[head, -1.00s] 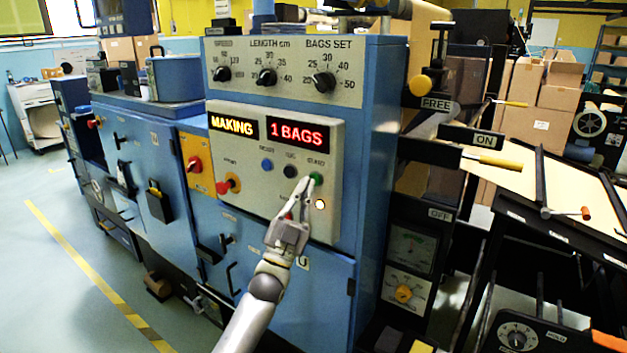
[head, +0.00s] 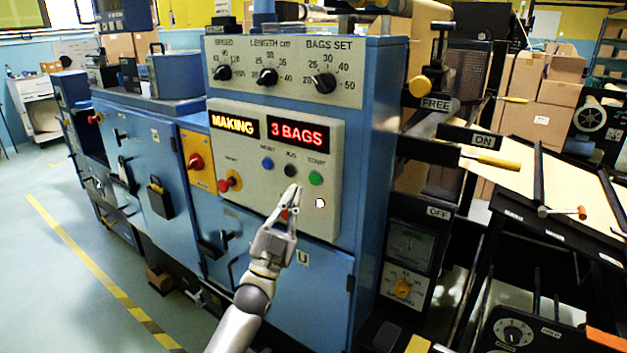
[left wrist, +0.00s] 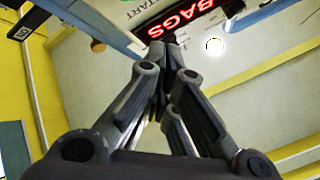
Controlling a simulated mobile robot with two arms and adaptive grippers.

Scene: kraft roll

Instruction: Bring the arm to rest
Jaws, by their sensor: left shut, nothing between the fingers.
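My left gripper (head: 292,190) is shut and empty, in front of the lower part of the cream control panel (head: 222,147). Its fingertips are below and left of the green start button (head: 315,178) and look apart from it. A red knob or button shows in part behind the fingers. The display (head: 298,133) reads "3 BAGS", and the one beside it (head: 234,124) reads "MAKING". In the left wrist view the closed fingers (left wrist: 168,42) point up toward the red display (left wrist: 190,18). My right gripper is not in view.
Blue (head: 267,164) and black (head: 290,171) buttons sit left of the start button. Dials for speed, length and bags set (head: 323,82) are above. A lever with a yellow handle (head: 497,163) juts out at the right. Open floor (head: 60,290) lies at the left.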

